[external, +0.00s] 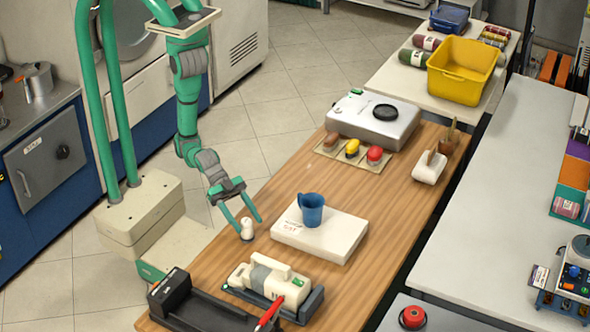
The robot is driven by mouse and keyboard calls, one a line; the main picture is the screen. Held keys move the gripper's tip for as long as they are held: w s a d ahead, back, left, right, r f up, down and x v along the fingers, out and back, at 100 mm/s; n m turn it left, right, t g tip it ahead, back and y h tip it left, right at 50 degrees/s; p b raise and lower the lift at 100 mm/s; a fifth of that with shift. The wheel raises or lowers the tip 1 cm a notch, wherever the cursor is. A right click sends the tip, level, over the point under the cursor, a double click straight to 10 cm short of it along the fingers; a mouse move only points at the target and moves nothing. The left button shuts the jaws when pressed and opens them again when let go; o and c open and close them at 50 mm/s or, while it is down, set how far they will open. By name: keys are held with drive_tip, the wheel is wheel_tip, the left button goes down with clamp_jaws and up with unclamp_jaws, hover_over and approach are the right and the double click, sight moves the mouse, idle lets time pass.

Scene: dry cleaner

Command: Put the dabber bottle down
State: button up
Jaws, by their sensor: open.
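A small white bottle (247,230) with a dark base stands upright on the wooden table (400,215), near its left edge; it looks like the dabber bottle. My gripper (251,224) is open and low over the table, with its green fingers spread. One fingertip is close to the bottle's left side and the other is to its right. I cannot tell whether a finger touches the bottle.
A white box (335,237) with a blue mug (311,212) on it stands just right of the bottle. A bottle-shaped device (272,280) in a dark tray is in front. Behind are a tan mat (335,157) with small items and a grey scale (390,130).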

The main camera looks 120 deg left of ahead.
sight(250, 229)
drive_tip(key=x, duration=0.5)
drive_tip(key=shift+s+d+f, duration=0.15)
drive_tip(key=shift+f, duration=0.05)
drive_tip(key=c, duration=1.2)
drive_tip(key=shift+c, duration=0.5)
drive_tip(key=shift+r, duration=0.1)
